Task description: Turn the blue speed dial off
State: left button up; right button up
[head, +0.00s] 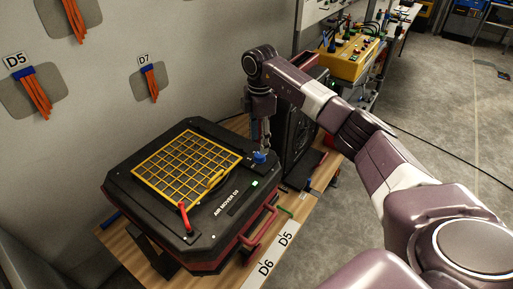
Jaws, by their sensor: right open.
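The blue speed dial (260,157) sits on the top right corner of a black and red air mover (215,213) with a yellow grille. My right gripper (264,143) points down right over the dial, with its fingers close to it. Its fingers are open; whether they touch the dial cannot be told at this size. A green lit display (254,183) and a red lever (184,217) are also on the air mover's top. My left gripper is not in view.
The air mover stands on a wooden bench (323,173). A dark fan-like unit (298,131) stands close to the right of my gripper. A yellow control box (350,58) is farther back. Open floor lies to the right.

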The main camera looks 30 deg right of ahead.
aim_at(259, 154)
jog(key=f, duration=0.4)
jog(key=shift+s+f+p, duration=0.2)
jog(key=shift+f+p, duration=0.15)
jog(key=shift+p, duration=0.05)
jog(key=shift+w+f, duration=0.1)
jog(key=shift+f, duration=0.15)
jog(key=c, duration=1.2)
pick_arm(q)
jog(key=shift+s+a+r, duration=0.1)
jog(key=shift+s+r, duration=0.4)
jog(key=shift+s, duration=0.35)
pick_arm(e)
jog(key=shift+o, duration=0.2)
